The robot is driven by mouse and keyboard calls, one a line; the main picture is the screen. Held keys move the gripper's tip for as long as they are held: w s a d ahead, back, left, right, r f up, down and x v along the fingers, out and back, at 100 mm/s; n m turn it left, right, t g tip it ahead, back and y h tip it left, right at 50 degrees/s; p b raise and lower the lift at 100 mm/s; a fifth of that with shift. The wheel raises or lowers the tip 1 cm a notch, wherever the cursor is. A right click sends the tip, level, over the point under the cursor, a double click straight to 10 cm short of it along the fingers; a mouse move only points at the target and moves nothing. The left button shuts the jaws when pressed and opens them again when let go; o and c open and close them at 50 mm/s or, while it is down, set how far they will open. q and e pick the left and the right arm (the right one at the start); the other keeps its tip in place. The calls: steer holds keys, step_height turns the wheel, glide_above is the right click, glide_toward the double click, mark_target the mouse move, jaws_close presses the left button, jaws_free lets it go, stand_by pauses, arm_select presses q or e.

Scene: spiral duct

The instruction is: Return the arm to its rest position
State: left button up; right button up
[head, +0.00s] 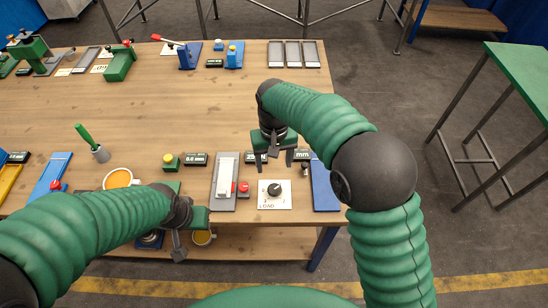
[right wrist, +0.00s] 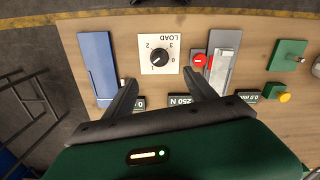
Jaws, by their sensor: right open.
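My right gripper (head: 274,163) is open and empty above the wooden table near its front right part. Its two dark fingers point down, apart, just behind the white LOAD dial plate (head: 274,195). In the right wrist view, the fingers of my right gripper (right wrist: 161,80) are spread with nothing between them, and the LOAD dial (right wrist: 158,55) shows beyond them. My left gripper (head: 180,245) is low at the table's front edge, left of the dial. Only part of its fingers shows, so its opening cannot be told.
Beside the dial are a grey slide fixture with a red button (head: 244,187) and a blue plate (head: 325,183). Small black displays (head: 195,159) stand behind. An orange-filled cup (head: 118,179) is by my left arm. The table's middle (head: 150,110) is clear. A green-topped table (head: 520,75) stands right.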

arm_select(q)
steer(key=shift+f, duration=0.1)
arm_select(e)
step_height(320, 180, up, 3)
steer(key=shift+f, duration=0.1)
arm_select(q)
steer(key=shift+a, duration=0.1)
arm_select(e)
steer(key=s+d+f+m+t, duration=0.1)
steer(key=s+d+f, duration=0.1)
steer(key=s+d, duration=0.6)
steer(key=s+d+f+m+t, duration=0.1)
steer(key=s+d+f, duration=0.2)
steer(key=s+d, duration=0.6)
steer(key=shift+s+d+t, duration=0.2)
steer(key=shift+d+t, duration=0.1)
steer(key=shift+d, duration=0.9)
steer(key=shift+d, duration=0.1)
arm_select(q)
steer(key=shift+d, duration=0.3)
arm_select(e)
steer(key=shift+d+f, duration=0.1)
steer(key=shift+d, duration=0.1)
